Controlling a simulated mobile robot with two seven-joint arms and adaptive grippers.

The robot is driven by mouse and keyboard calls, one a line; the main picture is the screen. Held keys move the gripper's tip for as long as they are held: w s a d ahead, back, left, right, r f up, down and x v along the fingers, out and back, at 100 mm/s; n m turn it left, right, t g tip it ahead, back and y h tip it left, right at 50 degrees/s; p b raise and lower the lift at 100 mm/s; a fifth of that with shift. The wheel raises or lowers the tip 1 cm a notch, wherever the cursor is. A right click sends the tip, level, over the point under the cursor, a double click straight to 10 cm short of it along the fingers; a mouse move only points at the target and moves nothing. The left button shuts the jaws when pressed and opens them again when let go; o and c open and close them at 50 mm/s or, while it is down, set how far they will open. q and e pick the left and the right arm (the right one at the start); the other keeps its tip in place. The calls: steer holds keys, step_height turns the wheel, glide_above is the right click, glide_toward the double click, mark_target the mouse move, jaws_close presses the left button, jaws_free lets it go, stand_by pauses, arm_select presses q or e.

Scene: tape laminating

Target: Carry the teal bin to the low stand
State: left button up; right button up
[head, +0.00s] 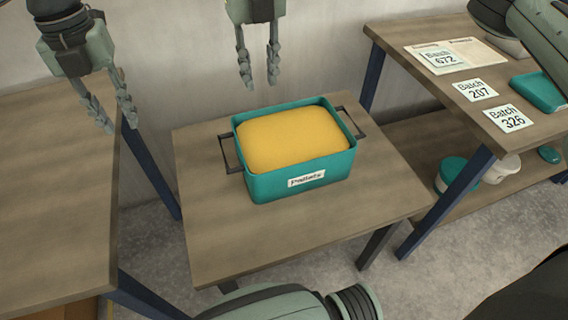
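The teal bin (258,186) is filled with yellow contents, carries a label on its front, and has a dark handle at each side. It sits upright on a small wooden stand (225,255), which looks lower than the benches on either side. My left gripper (117,122) is open and empty, above the right edge of the left bench, to the left of the bin and apart from it. My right gripper (259,84) is open and empty, just above and behind the bin's far rim, not touching either handle.
A wooden bench (55,190) stands at the left. The right bench (425,32) holds batch cards (508,118) and a teal tray (540,92). Its lower shelf (405,135) holds teal and white containers. Bare stand top surrounds the bin. A wall is behind.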

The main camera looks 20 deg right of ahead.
step_height(320, 180, up, 12)
steer(key=shift+d, duration=0.2)
steer(key=shift+f, duration=0.1)
stand_by(0.6)
